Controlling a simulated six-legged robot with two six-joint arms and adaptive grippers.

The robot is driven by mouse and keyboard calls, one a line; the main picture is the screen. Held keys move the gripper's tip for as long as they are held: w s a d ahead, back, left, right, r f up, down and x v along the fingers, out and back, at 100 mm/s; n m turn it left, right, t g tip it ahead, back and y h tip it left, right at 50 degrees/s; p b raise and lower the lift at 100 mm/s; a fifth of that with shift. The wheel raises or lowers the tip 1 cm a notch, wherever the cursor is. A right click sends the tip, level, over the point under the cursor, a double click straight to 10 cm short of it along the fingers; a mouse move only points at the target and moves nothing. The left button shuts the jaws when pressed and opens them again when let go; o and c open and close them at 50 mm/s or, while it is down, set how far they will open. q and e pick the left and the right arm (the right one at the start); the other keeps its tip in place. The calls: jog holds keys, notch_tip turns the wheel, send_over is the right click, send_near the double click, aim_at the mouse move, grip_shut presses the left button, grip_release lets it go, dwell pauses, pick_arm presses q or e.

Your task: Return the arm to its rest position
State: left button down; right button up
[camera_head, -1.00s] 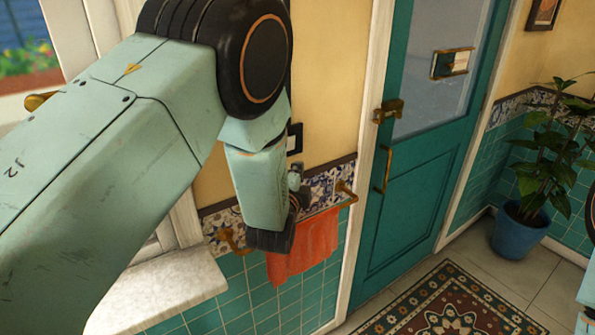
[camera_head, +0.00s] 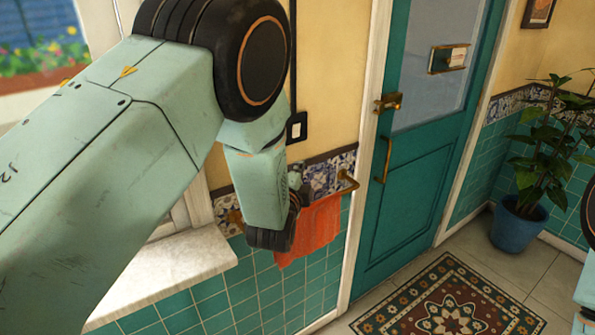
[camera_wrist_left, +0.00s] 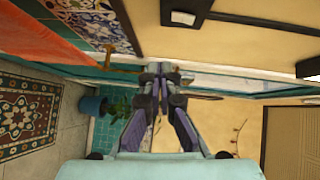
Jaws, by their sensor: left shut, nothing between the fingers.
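My left arm (camera_head: 110,150) fills the left of the head view, bent at the black elbow joint with its forearm hanging down. In that view the forearm and wrist hide most of the left gripper. In the left wrist view the left gripper (camera_wrist_left: 160,70) has its fingers together, with nothing between them. No object is held. A little of my right arm shows at the right edge of the head view; its gripper is out of the picture.
An orange towel (camera_head: 314,228) hangs on a brass rail just behind my left wrist. A white sill (camera_head: 165,275) is below the forearm. A teal door (camera_head: 415,180), patterned rug (camera_head: 450,300) and potted plant (camera_head: 520,225) are to the right. The floor by the rug is clear.

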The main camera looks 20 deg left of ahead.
pick_arm(q)
jog(key=s+a+f+n+g+b, duration=0.1)
jog(key=s+f+n+g+b, duration=0.35)
jog(key=s+f, duration=0.7)
jog(key=s+a+f+n+g+b, duration=0.15)
jog(key=s+f+n+g, duration=0.35)
jog(key=s+f+n, duration=0.65)
jog(key=s+f+g+b, duration=0.3)
jog(key=s+f+b, duration=0.2)
jog(key=s+f, duration=0.5)
jog(key=s+a+f+g+h+b, duration=0.1)
jog(key=s+f+g+b, duration=0.3)
jog(key=s+f, duration=0.6)
jog(key=s+b, duration=0.1)
jog(key=s, duration=0.4)
jog(key=shift+a+f, duration=0.2)
jog(key=shift+g, duration=0.25)
jog(key=shift+w, duration=0.1)
